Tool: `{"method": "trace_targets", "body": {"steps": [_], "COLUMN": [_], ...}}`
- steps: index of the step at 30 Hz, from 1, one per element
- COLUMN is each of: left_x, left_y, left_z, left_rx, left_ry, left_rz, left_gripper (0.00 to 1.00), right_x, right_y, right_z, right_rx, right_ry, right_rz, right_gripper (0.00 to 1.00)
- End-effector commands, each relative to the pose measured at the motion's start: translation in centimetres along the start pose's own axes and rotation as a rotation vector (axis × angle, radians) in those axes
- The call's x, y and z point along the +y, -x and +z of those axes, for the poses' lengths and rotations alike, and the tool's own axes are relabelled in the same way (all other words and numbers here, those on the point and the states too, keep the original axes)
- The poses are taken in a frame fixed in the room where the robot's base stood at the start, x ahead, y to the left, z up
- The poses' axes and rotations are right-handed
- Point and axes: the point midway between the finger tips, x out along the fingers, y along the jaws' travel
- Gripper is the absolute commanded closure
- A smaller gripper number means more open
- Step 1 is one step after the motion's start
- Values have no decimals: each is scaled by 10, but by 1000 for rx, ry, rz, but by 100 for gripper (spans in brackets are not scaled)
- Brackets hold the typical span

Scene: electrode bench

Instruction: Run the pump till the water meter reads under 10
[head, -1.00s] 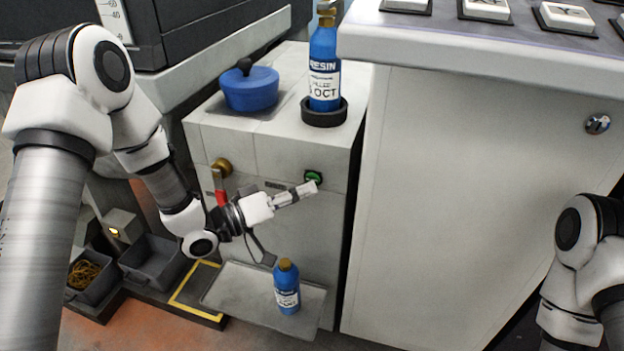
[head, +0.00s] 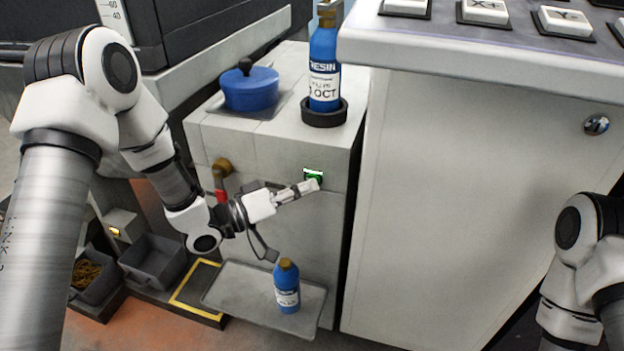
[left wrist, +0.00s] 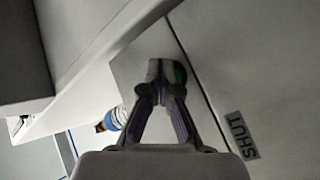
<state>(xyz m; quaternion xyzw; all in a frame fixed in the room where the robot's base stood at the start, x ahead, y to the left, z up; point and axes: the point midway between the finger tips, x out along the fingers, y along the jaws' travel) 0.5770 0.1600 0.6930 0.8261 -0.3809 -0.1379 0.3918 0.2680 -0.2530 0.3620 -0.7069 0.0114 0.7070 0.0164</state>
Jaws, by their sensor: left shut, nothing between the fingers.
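A green button (head: 313,174) sits on the front of the grey cabinet (head: 300,230) and looks lit. My left gripper (head: 316,184) is shut and empty, its fingertips at the button's lower edge, touching it or very near it. A brass valve with a red handle (head: 221,180) is left of the button. No water meter reading can be made out. My right arm shows at the right edge, but its gripper is out of view.
A blue resin bottle (head: 325,68) stands in a black ring on the cabinet, beside a blue lidded pot (head: 250,88). Another blue bottle (head: 287,287) stands on the low tray (head: 235,284). Grey bins (head: 152,262) are at lower left. A "SHUT" label (left wrist: 242,135) shows in the wrist view.

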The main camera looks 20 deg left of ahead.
Motion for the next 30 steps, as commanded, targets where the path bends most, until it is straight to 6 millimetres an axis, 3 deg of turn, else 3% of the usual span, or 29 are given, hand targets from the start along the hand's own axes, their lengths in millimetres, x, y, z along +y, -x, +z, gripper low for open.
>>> {"method": "trace_targets", "body": {"steps": [16,30], "left_x": [8,34], "left_y": [10,47], "left_z": [7,34], "left_rx": [1,1], "left_ry": [1,2], "left_rz": [0,-1], "left_gripper": [100,100], "right_x": [0,0], "right_y": [6,15], "right_z": [0,0], "right_rx": [0,0], "right_ry": [0,0], "right_rz": [0,0], "right_gripper": [60,60]}}
